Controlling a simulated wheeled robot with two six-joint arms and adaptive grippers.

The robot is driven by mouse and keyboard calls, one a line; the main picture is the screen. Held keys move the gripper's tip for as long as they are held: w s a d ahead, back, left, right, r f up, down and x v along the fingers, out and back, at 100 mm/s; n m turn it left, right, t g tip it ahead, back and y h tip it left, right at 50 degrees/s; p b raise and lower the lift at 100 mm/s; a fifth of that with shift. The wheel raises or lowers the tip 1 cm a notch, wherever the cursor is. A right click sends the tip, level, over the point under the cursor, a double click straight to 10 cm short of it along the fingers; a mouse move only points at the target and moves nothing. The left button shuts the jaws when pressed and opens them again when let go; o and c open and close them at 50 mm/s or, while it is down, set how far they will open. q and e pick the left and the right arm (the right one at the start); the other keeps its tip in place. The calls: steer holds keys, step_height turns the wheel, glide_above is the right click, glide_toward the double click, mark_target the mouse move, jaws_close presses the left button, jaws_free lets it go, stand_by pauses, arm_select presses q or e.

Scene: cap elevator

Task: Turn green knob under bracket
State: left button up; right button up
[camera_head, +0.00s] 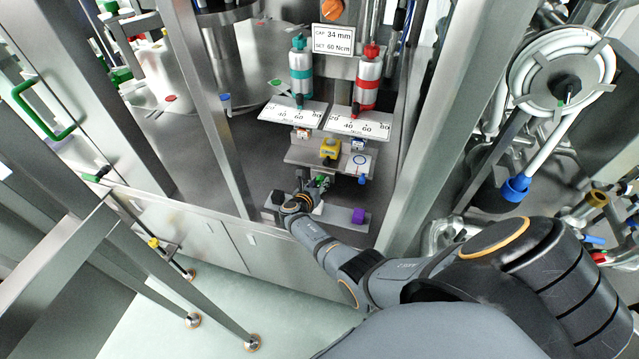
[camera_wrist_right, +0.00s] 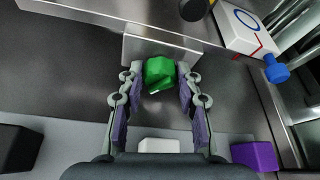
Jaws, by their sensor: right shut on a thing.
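The green knob (camera_wrist_right: 159,74) sits under the edge of the metal bracket (camera_wrist_right: 165,47) in the right wrist view. My right gripper (camera_wrist_right: 160,80) has its two fingers on either side of the knob and is shut on it. In the head view, my right gripper (camera_head: 318,183) reaches in below the bracket (camera_head: 305,152), and the knob there is mostly hidden and too small to tell clearly. My left gripper is not in view.
A purple block (camera_head: 358,215) and a black block (camera_wrist_right: 17,148) flank the gripper on the lower ledge. A yellow part (camera_head: 330,148) and a white plate with a blue ring (camera_head: 358,163) sit on the bracket. Metal posts (camera_head: 208,110) stand at the left.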

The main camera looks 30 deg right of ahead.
steer(key=shift+w+a+f+n+g+h+b, duration=0.1)
steer(key=shift+n+g+h+b, duration=0.2)
steer(key=shift+n, duration=0.3)
steer(key=shift+f+n+g+h+b, duration=0.1)
steer(key=shift+n+g+h+b, duration=0.1)
steer(key=shift+n+h+b, duration=0.3)
steer(key=shift+n+g+h+b, duration=0.3)
steer(key=shift+n+h+b, duration=0.15)
steer(key=shift+n, duration=0.45)
steer(key=shift+r, duration=0.1)
steer(key=o, duration=1.1)
steer(key=shift+o, duration=0.2)
